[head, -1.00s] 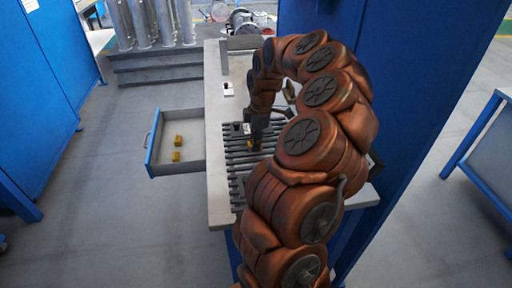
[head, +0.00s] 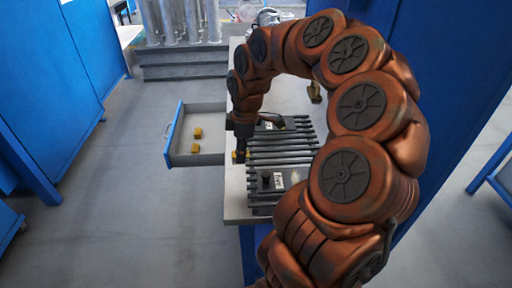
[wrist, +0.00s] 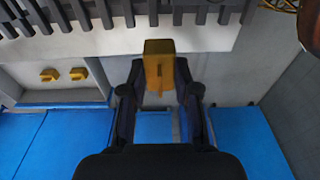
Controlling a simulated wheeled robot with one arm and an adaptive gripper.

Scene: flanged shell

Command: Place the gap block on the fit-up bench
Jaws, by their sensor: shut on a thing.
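My gripper (head: 240,153) points down at the left edge of the pale bench top (head: 236,205). It is shut on a yellow gap block (wrist: 158,62), which sits between the fingertips in the wrist view. In the head view only a small part of the block (head: 239,157) shows below the fingers. In the wrist view the block appears just off the bench edge (wrist: 85,46); I cannot tell its height. Two more yellow blocks (head: 197,133) lie in the open drawer (head: 210,159) left of the bench; they also show in the wrist view (wrist: 78,73).
A dark slatted grate (head: 285,150) covers much of the near bench top, with a small labelled dark item (head: 272,181) on it. A brass-coloured piece (head: 314,93) shows behind my arm. A blue cabinet (head: 460,80) stands at the right. Floor left of the drawer is clear.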

